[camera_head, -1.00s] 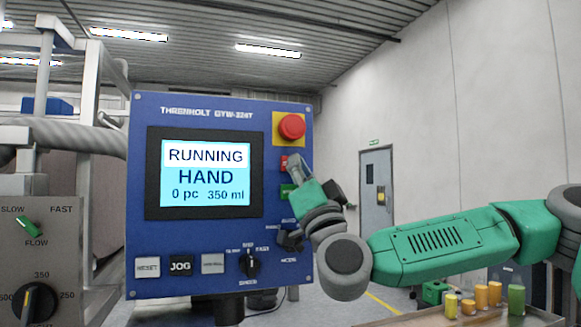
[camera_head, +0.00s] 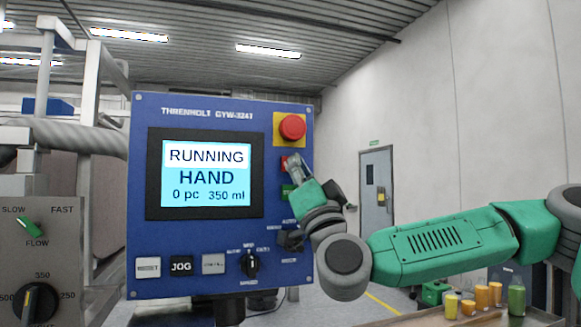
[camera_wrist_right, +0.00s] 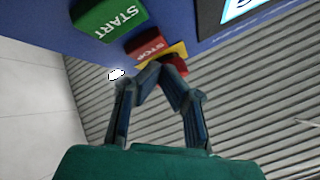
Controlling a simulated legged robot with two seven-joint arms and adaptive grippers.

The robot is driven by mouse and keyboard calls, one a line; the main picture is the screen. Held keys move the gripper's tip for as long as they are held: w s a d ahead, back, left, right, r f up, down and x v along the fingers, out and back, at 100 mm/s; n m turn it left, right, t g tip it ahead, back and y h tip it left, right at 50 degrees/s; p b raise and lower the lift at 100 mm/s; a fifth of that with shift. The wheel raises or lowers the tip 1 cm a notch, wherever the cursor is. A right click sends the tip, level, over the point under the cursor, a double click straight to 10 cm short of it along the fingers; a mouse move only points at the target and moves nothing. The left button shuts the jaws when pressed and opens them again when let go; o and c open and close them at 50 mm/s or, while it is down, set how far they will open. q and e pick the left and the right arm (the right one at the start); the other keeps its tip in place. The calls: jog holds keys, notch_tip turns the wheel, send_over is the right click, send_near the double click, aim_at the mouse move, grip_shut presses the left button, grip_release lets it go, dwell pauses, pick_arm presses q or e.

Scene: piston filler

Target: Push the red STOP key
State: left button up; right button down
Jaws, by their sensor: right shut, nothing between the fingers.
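The red STOP key (camera_wrist_right: 148,47) shows in the right wrist view on the blue panel, beside the green START key (camera_wrist_right: 110,18). In the head view only a sliver of the STOP key (camera_head: 284,163) shows; my right gripper (camera_head: 294,160) covers the rest. The right gripper (camera_wrist_right: 161,68) is shut and empty, with its fingertips just in front of the STOP key's edge. I cannot tell whether they touch it. The panel's screen (camera_head: 205,174) reads RUNNING, HAND, 0 pc, 350 ml. My left gripper is not in view.
A red mushroom button (camera_head: 292,127) on a yellow plate sits just above the STOP key. Below are a JOG key (camera_head: 181,266), two grey keys and black selector knobs (camera_head: 250,264). Several small coloured bottles (camera_head: 516,300) stand on a table at lower right.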

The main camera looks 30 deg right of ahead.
dwell(0.4)
jog(key=shift+w+r, duration=0.1)
jog(key=shift+w, duration=0.2)
jog(key=shift+w+d+b, duration=0.1)
jog(key=shift+w+b, duration=0.2)
jog(key=shift+w, duration=0.1)
dwell(0.6)
jog(key=shift+s, duration=0.1)
jog(key=shift+s+b, duration=0.35)
jog(key=shift+s, duration=0.35)
jog(key=shift+s+a+b, duration=0.25)
jog(key=shift+s, duration=0.55)
jog(key=shift+s+a+b, duration=0.25)
jog(key=shift+s+b, duration=0.05)
jog(key=shift+s, duration=0.55)
jog(key=shift+s+a+b, duration=0.25)
jog(key=shift+s, duration=0.55)
